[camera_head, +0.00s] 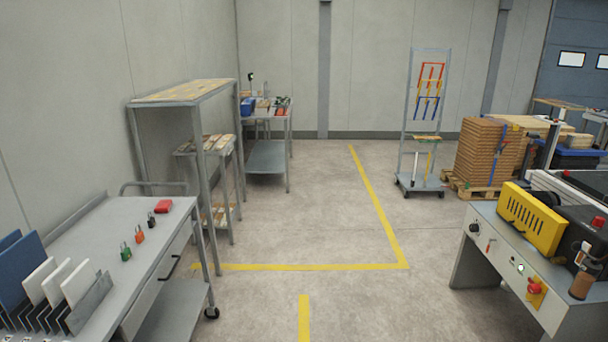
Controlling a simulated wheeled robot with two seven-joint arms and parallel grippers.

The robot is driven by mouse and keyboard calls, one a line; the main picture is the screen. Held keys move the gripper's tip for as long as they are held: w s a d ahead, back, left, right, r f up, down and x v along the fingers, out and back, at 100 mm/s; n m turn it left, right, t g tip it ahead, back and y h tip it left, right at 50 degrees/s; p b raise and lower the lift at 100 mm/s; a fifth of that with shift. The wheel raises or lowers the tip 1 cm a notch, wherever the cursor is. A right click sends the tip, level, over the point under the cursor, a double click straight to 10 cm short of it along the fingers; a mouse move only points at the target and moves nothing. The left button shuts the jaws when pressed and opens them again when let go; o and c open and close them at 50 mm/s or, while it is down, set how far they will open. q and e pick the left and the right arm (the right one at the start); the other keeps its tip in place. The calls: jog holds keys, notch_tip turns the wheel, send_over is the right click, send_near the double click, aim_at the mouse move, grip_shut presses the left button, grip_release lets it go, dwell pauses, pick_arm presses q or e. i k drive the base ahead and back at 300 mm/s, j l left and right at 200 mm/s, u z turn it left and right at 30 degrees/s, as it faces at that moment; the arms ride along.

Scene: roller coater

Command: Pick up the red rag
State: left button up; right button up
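Neither of my grippers shows in the head view.
Several padlocks (125,252) and a rack of panels (60,285) are on the left bench. A grey shelf table (186,92) stands behind it. A machine (530,220) with a yellow cover is at right. The floor (300,230) between is clear.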

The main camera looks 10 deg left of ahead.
aim_at(162, 206)
jog(key=i+u, duration=0.15)
jog(key=i, duration=0.3)
jog(key=i+l+u, duration=0.2)
jog(key=i, duration=0.25)
jog(key=i+l+u, duration=0.15)
jog(key=i, duration=0.35)
jog(key=i+l+u, duration=0.2)
jog(key=i, duration=0.2)
